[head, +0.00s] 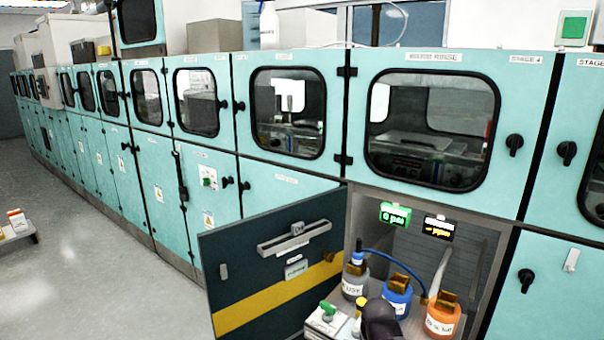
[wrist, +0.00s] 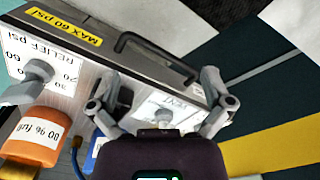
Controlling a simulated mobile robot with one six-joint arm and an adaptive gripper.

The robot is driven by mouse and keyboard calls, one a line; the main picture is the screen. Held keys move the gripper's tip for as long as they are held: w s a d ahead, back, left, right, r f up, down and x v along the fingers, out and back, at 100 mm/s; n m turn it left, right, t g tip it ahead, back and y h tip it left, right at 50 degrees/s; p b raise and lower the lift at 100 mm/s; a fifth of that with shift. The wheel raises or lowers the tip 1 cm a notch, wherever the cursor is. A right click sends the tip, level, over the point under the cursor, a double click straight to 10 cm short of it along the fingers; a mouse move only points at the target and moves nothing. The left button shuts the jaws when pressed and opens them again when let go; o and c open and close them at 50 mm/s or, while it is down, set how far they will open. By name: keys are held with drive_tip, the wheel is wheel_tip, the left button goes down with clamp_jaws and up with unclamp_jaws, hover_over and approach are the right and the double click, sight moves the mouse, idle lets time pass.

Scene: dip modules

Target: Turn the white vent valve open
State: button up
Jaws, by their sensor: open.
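The white vent valve (wrist: 165,115) shows in the wrist view as a pale knob on a white panel (wrist: 148,92) with a printed label that appears to read VENT. My gripper (wrist: 158,80) is open, one finger on each side of the vent area. The fingers look apart from the knob, and the dark gripper body hides the panel below it. Whether the knob lies at fingertip depth I cannot tell. In the head view, the dark end of my gripper (head: 380,322) is at the bottom edge, and I cannot make out the vent valve there.
A grey relief knob (wrist: 38,72) and an orange bottle (wrist: 38,138) are left in the wrist view. A dark handle (wrist: 150,52) runs behind the panel. In the head view, blue (head: 397,297) and orange (head: 442,318) bottles stand near an open cabinet door (head: 270,265).

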wheel_tip(320, 180, up, 14)
drive_tip(key=p, duration=1.4)
drive_tip(key=shift+r, duration=0.15)
